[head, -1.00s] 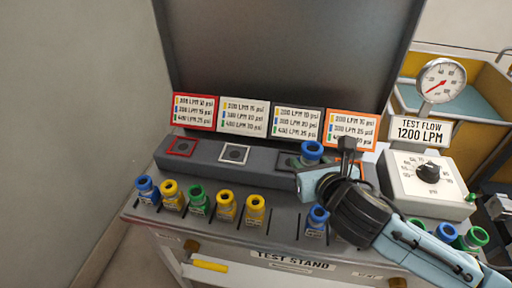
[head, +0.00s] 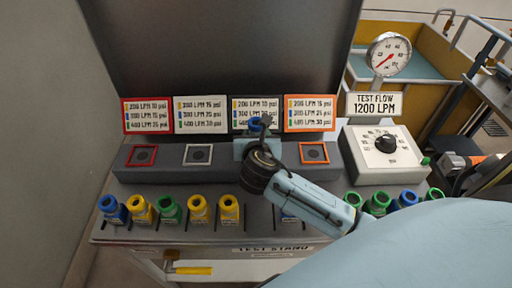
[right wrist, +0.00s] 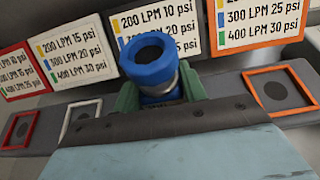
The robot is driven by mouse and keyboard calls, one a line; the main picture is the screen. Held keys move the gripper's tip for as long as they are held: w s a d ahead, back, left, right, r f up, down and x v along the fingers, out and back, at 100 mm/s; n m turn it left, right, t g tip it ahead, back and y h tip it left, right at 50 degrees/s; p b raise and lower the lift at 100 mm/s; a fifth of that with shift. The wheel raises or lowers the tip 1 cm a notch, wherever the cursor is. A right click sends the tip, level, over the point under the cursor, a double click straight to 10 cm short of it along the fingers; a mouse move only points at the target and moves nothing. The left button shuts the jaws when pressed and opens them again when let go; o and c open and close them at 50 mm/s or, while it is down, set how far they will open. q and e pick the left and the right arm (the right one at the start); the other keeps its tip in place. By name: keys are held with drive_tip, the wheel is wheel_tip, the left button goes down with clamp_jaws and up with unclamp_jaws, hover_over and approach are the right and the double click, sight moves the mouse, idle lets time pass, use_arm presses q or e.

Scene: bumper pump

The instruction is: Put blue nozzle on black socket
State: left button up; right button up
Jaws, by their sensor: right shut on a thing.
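A blue nozzle (head: 257,124) is held upright in my right gripper (head: 254,138), over the third place from the left on the grey socket rail. In the right wrist view the nozzle's blue ring (right wrist: 150,60) stands between the two fingers, in front of the black-framed label. The black socket is hidden behind the gripper and nozzle, so I cannot tell whether the nozzle's foot touches it. My left gripper is not in view.
The red socket (head: 141,155), white socket (head: 197,154) and orange socket (head: 314,152) are empty. Blue, yellow and green nozzles stand along the front of the stand. The dial box (head: 383,150) and gauge (head: 388,55) are on the right.

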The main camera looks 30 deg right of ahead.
drive_tip(key=shift+f+b, duration=0.6)
drive_tip(key=shift+f, duration=1.4)
drive_tip(key=shift+r, duration=0.1)
drive_tip(key=o, duration=1.1)
drive_tip(key=shift+f, duration=0.2)
drive_tip(key=shift+s+a+r, duration=0.1)
drive_tip(key=shift+a+r, duration=0.05)
drive_tip(key=shift+r, duration=0.1)
drive_tip(key=p+v, duration=0.2)
drive_tip(key=v, duration=0.9)
drive_tip(key=shift+s+a+r, duration=0.1)
drive_tip(key=shift+s, duration=0.2)
